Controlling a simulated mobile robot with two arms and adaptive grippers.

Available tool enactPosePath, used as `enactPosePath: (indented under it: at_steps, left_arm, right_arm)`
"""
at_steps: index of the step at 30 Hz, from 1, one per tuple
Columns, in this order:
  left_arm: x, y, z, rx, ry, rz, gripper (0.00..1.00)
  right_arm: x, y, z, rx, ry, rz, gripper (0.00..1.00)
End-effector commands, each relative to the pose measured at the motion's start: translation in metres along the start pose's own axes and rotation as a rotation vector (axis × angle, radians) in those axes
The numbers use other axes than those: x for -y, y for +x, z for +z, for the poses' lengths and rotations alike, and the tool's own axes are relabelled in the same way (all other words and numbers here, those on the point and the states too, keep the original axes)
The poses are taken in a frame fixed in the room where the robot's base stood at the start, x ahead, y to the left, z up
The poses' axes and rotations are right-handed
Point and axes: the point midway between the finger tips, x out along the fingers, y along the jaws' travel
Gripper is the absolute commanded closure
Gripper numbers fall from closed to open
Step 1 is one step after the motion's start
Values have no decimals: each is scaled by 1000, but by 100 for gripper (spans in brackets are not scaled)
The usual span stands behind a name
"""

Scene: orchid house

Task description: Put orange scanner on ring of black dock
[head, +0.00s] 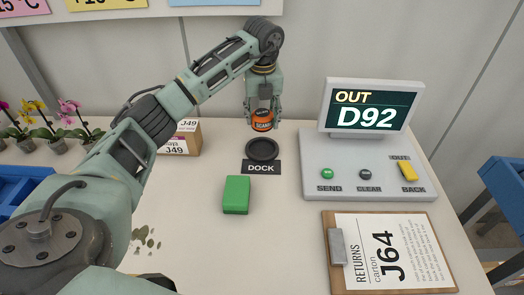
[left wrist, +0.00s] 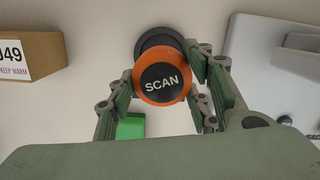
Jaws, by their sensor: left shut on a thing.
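The orange scanner (head: 263,121) is a short round piece with a black top marked SCAN; the left wrist view shows it face-on (left wrist: 162,83). My left gripper (head: 263,114) is shut on the scanner, a finger on each side, and holds it above the table. The black dock (head: 262,151) is a round ring on the table with a DOCK label in front. In the head view the scanner is just above and behind the dock, apart from it in the picture. In the left wrist view the scanner covers part of the dock (left wrist: 158,37). My right gripper is not in view.
A green block (head: 236,194) lies in front of the dock. A console (head: 365,170) with a screen reading OUT D92 stands at right, a clipboard (head: 388,252) before it. A cardboard box (head: 180,140) and potted orchids (head: 57,145) are at left.

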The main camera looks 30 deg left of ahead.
Motion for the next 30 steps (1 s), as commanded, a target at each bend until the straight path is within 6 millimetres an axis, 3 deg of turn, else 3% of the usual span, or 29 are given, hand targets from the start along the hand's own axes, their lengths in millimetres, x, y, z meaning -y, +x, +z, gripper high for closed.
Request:
enactPosePath:
  at_steps: [7,21,30]
  left_arm:
    - [-1,44,-6,-4,-11,5,83]
    - [0,94,-12,-3,-10,2,83]
    - [0,97,-12,-1,-9,2,83]
  right_arm:
    - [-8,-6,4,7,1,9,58]
    - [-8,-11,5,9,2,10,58]
    - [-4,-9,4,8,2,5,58]
